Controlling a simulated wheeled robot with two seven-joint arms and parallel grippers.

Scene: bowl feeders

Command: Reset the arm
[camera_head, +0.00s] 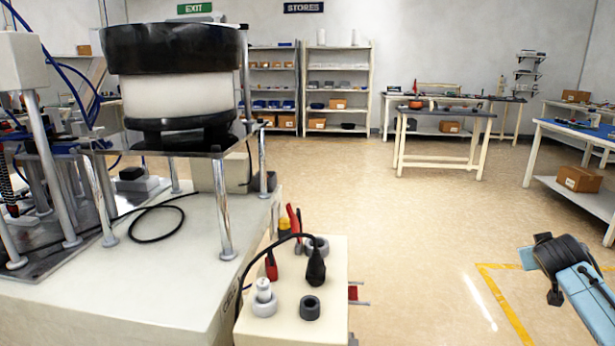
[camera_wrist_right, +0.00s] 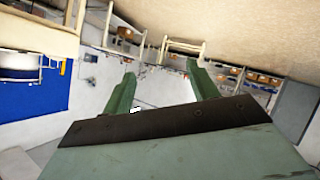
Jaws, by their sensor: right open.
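My right arm (camera_head: 578,278) comes in at the lower right of the head view, a light blue link with a dark end part, held over open floor. No fingers can be made out there. In the right wrist view my right gripper (camera_wrist_right: 162,80) shows two green fingers spread apart, with nothing between them. Its view is tilted, with shelves and benches far beyond the fingertips. My left gripper is not in view.
A black and white bowl feeder (camera_head: 175,95) stands on a machine base (camera_head: 150,290) at the left. A cream box with plugs and a cable (camera_head: 285,325) is at front centre. A grey-topped table (camera_head: 445,113) and a blue-topped bench (camera_head: 580,135) stand farther back. The floor between is clear.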

